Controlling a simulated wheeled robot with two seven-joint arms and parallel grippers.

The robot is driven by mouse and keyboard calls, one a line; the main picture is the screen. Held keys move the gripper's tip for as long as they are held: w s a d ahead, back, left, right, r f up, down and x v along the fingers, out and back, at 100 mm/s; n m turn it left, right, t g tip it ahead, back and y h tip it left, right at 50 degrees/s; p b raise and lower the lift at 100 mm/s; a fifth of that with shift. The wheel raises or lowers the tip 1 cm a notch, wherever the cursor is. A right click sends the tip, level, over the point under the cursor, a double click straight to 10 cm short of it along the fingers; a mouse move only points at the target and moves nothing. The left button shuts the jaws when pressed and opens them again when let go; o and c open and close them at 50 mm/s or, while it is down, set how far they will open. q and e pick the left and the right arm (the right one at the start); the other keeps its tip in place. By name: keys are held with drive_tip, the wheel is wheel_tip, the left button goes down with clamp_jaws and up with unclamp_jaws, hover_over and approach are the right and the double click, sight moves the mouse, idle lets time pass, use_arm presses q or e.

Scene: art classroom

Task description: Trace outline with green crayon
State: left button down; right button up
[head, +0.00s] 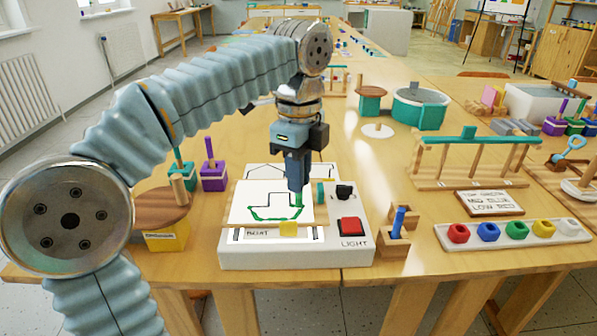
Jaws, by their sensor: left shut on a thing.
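My left gripper (298,184) is shut on a green crayon (298,200), held upright over the right part of a white sheet (240,208). The sheet lies on a white light box (295,257). A dark boat-like outline (279,194) shows on the sheet, with a thick green line along its lower left side, its bottom and its right side. The crayon's tip is at the right end of this line; I cannot tell whether it touches the paper. My right gripper is not in view.
The light box has a red button (350,226) and a black switch (344,191). A wooden block with a blue peg (397,222) stands to its right. A tray of coloured pieces (513,233) lies further right. A yellow crayon box (166,236) stands left, near purple and green blocks.

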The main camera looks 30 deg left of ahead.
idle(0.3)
use_arm(q)
wheel_tip(320, 180, up, 2)
drive_tip(key=shift+r+p, duration=0.1)
drive_tip(key=shift+p, duration=1.1)
drive_tip(key=shift+r, duration=0.9)
drive_tip(key=shift+a+f, duration=0.55)
drive_tip(key=shift+a, duration=0.35)
